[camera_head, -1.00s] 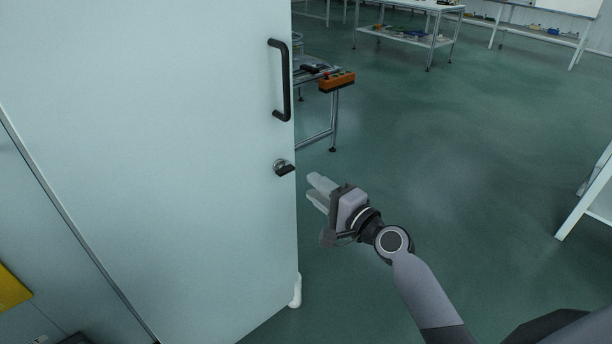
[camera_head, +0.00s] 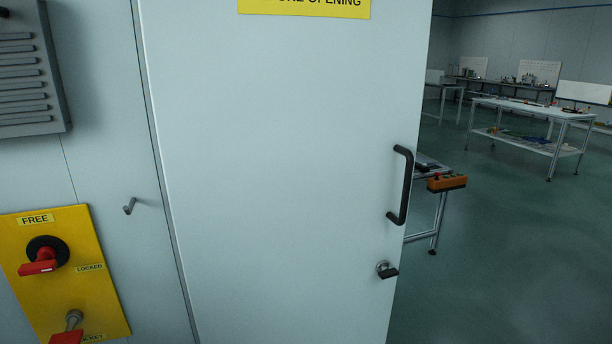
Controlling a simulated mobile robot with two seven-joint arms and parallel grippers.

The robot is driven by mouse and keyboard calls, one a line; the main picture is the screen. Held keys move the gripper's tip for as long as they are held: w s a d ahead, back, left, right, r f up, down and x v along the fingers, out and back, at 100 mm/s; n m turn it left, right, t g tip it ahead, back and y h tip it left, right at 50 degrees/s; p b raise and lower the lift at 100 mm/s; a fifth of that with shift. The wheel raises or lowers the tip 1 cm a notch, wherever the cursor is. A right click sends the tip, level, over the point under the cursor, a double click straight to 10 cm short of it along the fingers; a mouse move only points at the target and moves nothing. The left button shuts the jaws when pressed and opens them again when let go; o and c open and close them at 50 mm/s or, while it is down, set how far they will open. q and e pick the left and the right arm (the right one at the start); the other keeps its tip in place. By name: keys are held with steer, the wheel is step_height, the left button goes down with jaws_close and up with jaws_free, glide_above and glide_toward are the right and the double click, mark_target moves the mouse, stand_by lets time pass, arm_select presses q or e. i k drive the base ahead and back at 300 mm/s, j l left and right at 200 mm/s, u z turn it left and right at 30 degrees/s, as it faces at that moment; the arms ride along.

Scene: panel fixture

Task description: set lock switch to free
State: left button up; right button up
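The lock switch (camera_head: 42,262) is a red handle on a black round base. It sits on a yellow plate (camera_head: 98,302) at the lower left. A FREE label (camera_head: 35,220) is above the switch and a LOCKED label (camera_head: 90,268) is to its right. The red grip appears end-on or tilted, toward the lower left of the base; I cannot tell which label it is set to. A second red piece (camera_head: 67,337) on a metal stem is below it, cut by the frame's bottom edge. Neither gripper is in view.
A pale door panel (camera_head: 280,170) with a black handle (camera_head: 401,185) and a small lock (camera_head: 386,270) fills the middle. A small hook (camera_head: 130,206) and a grey louvred box (camera_head: 28,70) are on the wall. Open floor and workbenches (camera_head: 530,115) lie to the right.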

mark_target(46, 262)
steer(key=j+u, duration=0.2)
steer(key=u, duration=0.95)
steer(key=k+j, duration=0.05)
